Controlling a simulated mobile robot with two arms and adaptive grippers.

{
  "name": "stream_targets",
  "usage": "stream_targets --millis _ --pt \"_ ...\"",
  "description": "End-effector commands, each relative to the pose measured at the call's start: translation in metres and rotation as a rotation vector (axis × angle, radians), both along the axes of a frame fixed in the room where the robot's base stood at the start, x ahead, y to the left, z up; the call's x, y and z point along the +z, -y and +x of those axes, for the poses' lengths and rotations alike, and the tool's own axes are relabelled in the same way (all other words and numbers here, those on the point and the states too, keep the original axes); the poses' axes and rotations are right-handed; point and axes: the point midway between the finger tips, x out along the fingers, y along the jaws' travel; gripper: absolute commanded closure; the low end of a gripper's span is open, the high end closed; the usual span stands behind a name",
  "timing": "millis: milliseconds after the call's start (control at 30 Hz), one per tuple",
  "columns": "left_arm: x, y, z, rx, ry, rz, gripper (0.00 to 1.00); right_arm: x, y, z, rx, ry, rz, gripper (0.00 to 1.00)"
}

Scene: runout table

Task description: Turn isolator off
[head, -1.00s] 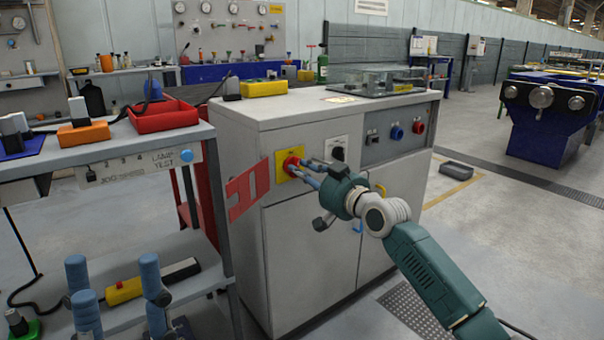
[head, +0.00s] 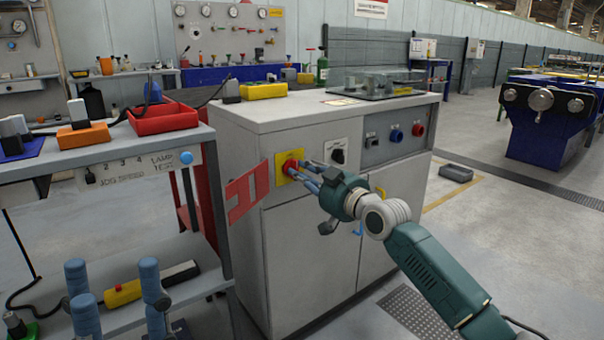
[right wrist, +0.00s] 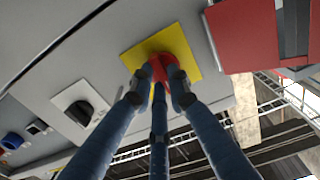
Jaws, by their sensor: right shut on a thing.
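The isolator is a red rotary knob (head: 291,166) on a yellow square plate (head: 284,174), on the upper front of the grey cabinet (head: 310,235). My right gripper (head: 294,167) reaches in from the right with its blue fingers closed around the knob. In the right wrist view the fingertips press on the red knob (right wrist: 160,66) in front of the yellow plate (right wrist: 190,42); they hide part of it, and its exact angle is hard to tell. My left gripper (head: 112,280) is at the lower left, its blue fingers pointing up, spread apart and empty.
A red slotted plate (head: 246,192) sticks out left of the isolator. A black rotary switch (head: 338,155) is close on its right, with blue (head: 396,135) and red (head: 418,130) knobs beyond. A bench with a red tray (head: 163,118) stands left. The floor at right is mostly clear.

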Motion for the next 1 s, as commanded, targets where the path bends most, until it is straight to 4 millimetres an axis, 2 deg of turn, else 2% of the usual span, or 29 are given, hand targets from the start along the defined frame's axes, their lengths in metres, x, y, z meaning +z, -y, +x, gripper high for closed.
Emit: stream_targets --millis 33,100,133,433,567,667,1000 --pt "0.000 0.000 0.000 0.000 0.000 0.000 0.60 -0.002 0.001 0.000 -0.001 -0.004 -0.002 0.80" --pt "0.000 0.000 0.000 0.000 0.000 0.000 0.60 -0.002 0.001 0.000 -0.001 -0.004 -0.002 0.66" --pt "0.000 0.000 0.000 0.000 0.000 0.000 0.60 -0.002 0.000 0.000 -0.001 -0.004 -0.002 0.64" --pt "0.001 -0.001 0.000 0.002 0.004 -0.003 0.60 -0.001 0.001 -0.001 0.000 -0.001 0.000 0.64" --pt "0.001 -0.001 0.000 0.001 0.003 -0.002 0.60 -0.002 0.006 -0.007 0.001 -0.003 0.000 0.64" --pt "0.001 0.000 0.000 0.001 0.002 -0.001 0.60 -0.002 0.014 -0.018 0.000 -0.001 0.000 0.64" --pt "0.000 0.000 0.000 0.000 0.000 0.000 0.60 -0.002 0.054 -0.071 -0.003 -0.002 -0.003 0.64"
